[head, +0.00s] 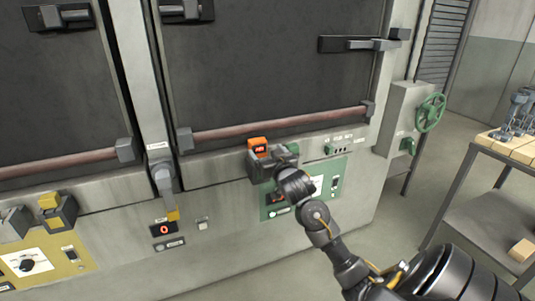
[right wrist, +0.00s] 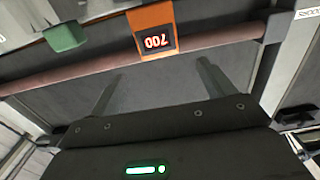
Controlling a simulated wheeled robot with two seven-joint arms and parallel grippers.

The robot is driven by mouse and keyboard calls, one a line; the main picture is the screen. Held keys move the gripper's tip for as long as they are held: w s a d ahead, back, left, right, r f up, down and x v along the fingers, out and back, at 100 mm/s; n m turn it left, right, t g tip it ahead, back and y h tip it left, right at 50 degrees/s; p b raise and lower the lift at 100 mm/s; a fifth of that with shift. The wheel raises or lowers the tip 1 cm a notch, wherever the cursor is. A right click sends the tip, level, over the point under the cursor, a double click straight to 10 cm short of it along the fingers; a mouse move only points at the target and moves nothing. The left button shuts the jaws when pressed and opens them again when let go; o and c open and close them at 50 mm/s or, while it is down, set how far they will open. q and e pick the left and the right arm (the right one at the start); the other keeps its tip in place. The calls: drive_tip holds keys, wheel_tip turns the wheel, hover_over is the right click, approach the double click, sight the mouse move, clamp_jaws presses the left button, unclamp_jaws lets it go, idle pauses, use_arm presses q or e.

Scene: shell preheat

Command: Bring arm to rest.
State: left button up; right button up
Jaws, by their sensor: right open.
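My right gripper (head: 268,165) is in front of the furnace's lower front, by the green control panel (head: 330,186). In the right wrist view its two fingers (right wrist: 160,88) stand wide apart with nothing between them. An orange display (head: 258,147) reading 700 shows just above the gripper; it is upside down in the right wrist view (right wrist: 155,38). A green part (head: 292,149) sits beside it and also shows in the wrist view (right wrist: 65,35). The gripper and forearm cover part of the green panel. My left gripper is out of view.
Two dark furnace doors (head: 265,65) with reddish bars (head: 280,124) fill the back. A green handwheel (head: 430,112) and a table (head: 495,153) stand at right. The floor is clear.

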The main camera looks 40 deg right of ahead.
idle(0.3)
